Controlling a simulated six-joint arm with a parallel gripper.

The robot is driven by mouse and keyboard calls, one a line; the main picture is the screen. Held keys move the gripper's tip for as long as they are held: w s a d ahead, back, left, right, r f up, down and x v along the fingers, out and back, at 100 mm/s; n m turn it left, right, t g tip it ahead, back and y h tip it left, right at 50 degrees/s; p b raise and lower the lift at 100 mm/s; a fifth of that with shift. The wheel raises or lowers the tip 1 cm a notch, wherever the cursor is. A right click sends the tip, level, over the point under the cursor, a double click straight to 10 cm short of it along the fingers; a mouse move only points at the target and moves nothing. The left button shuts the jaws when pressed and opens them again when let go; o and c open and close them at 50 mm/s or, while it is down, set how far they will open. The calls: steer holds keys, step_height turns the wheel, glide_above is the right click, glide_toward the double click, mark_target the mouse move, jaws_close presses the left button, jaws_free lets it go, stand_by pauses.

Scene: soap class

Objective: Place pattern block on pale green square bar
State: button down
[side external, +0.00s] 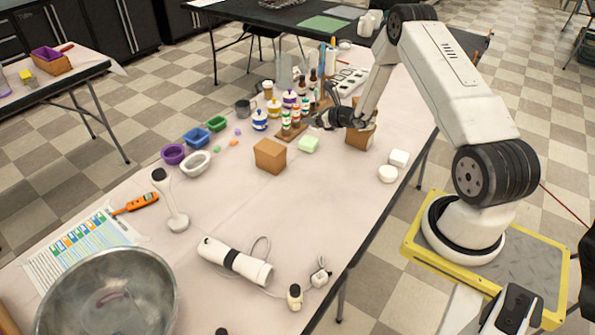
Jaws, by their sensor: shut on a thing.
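The pale green square bar (308,144) lies flat on the pale table, just right of a brown box. My gripper (314,120) is at the end of the arm, behind and slightly above the bar in the picture, with its fingers pointing left. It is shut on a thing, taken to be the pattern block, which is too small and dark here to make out. The gripper is close to the bottles on the wooden stand. I cannot tell its exact height above the table.
Brown boxes stand left of the bar (270,156) and under my wrist (360,138). Small coloured pieces (233,143) lie near bowls (196,164). White pieces (388,174) lie right. The table's middle is clear.

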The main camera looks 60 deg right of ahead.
glide_above(305, 139)
steer(key=shift+s+a+f, duration=0.1)
steer(key=shift+a+f, duration=0.05)
steer(key=shift+f, duration=2.65)
steer(key=shift+f, duration=1.75)
steer(key=shift+f, duration=0.1)
steer(key=shift+c, duration=0.9)
jaws_free()
steer(key=v, duration=1.1)
steer(key=shift+s+r, duration=0.3)
steer(key=shift+r, duration=0.1)
